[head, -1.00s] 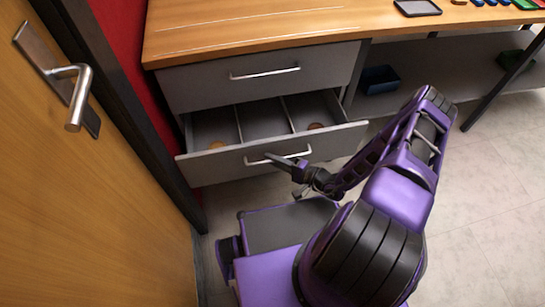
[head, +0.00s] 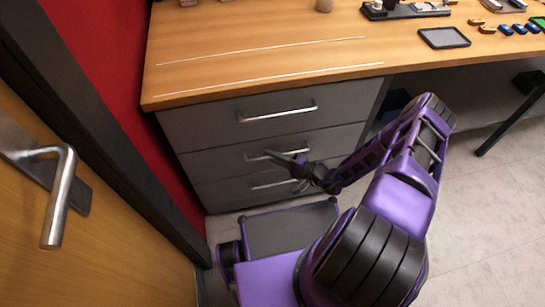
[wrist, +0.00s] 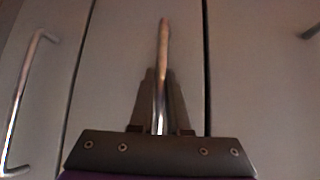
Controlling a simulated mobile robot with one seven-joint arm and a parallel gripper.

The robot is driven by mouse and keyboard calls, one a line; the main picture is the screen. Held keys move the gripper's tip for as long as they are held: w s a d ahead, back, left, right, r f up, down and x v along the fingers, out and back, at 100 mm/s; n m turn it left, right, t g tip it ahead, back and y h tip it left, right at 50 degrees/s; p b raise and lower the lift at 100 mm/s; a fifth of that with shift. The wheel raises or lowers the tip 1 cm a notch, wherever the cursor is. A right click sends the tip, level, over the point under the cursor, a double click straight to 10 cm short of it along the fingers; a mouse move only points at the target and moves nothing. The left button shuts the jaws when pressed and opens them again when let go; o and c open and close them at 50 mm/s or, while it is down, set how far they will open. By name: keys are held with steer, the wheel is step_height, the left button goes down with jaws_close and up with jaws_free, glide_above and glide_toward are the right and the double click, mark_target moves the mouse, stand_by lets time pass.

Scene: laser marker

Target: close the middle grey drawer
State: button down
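The grey drawer unit has three drawers stacked under the desktop. The middle grey drawer (head: 217,162) looks flush with the top drawer (head: 205,127) and the bottom drawer (head: 222,193) in the head view. My gripper (head: 287,160) is at the middle drawer's front, by the right part of its bar handle (head: 253,157). In the wrist view the handle (wrist: 164,50) runs upright in the picture, with my gripper's fingers (wrist: 160,100) close on either side. Whether they clamp it is unclear. The drawer's inside is hidden.
A wooden door with a lever handle (head: 62,200) stands close on the left, beside a dark frame and red wall. The wooden desktop (head: 250,62) overhangs the drawers and holds a dark tray (head: 444,38) and small items. Tiled floor (head: 480,220) is free on the right.

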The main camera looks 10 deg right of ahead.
steer(key=shift+w+d, duration=0.1)
steer(key=shift+w, duration=0.15)
steer(key=c, duration=0.9)
jaws_free()
steer(key=shift+w+r, duration=0.1)
steer(key=p+v, duration=0.1)
steer(key=v, duration=1.6)
steer(key=shift+s, duration=0.4)
steer(key=shift+d, duration=0.1)
